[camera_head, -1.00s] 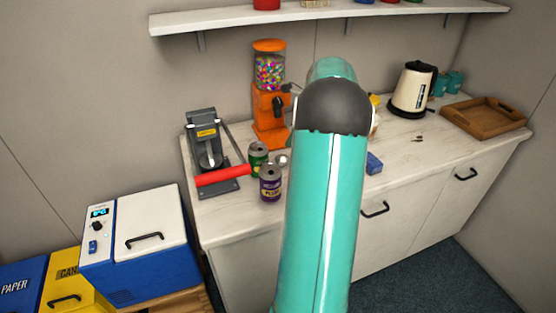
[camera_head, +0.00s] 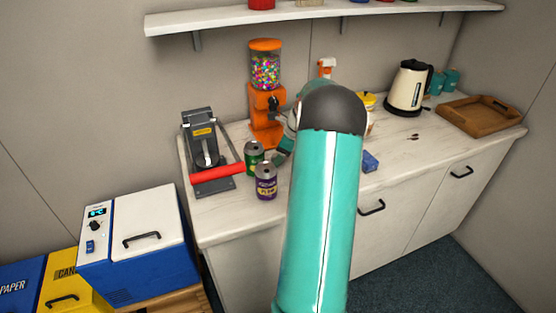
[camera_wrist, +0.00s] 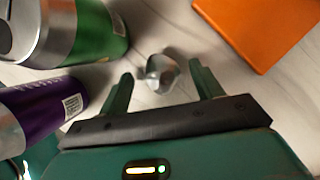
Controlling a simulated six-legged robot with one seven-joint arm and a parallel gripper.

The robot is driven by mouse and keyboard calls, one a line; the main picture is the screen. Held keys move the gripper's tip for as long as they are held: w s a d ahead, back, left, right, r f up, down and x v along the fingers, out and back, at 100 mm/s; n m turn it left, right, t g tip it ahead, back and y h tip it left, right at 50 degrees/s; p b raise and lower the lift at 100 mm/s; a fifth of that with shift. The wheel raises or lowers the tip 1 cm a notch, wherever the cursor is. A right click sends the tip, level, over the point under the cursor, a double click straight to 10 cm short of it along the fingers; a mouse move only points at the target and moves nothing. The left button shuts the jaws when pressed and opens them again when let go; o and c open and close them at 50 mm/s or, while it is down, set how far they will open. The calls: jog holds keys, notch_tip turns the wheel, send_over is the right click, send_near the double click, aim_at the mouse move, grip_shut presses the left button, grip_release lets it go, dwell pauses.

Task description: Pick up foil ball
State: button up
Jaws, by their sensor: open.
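The foil ball (camera_wrist: 160,72) is a small crumpled silver lump on the white counter in the wrist view. My gripper (camera_wrist: 163,82) is open, with its two green fingers on either side of the ball's near part. I cannot tell whether either finger touches it. In the head view my arm reaches over the counter and the ball is hidden. Part of my gripper (camera_head: 284,148) shows beside the green can.
A green can (camera_head: 254,155) and a purple can (camera_head: 265,182) stand close to the gripper's left. The orange candy dispenser (camera_head: 268,120) stands behind, and a can crusher with a red handle (camera_head: 217,172) is farther left. A blue block (camera_head: 371,161) lies to the right.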

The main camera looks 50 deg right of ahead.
jog(key=shift+w, duration=0.1)
jog(key=c, duration=1)
jog(key=shift+c, duration=0.2)
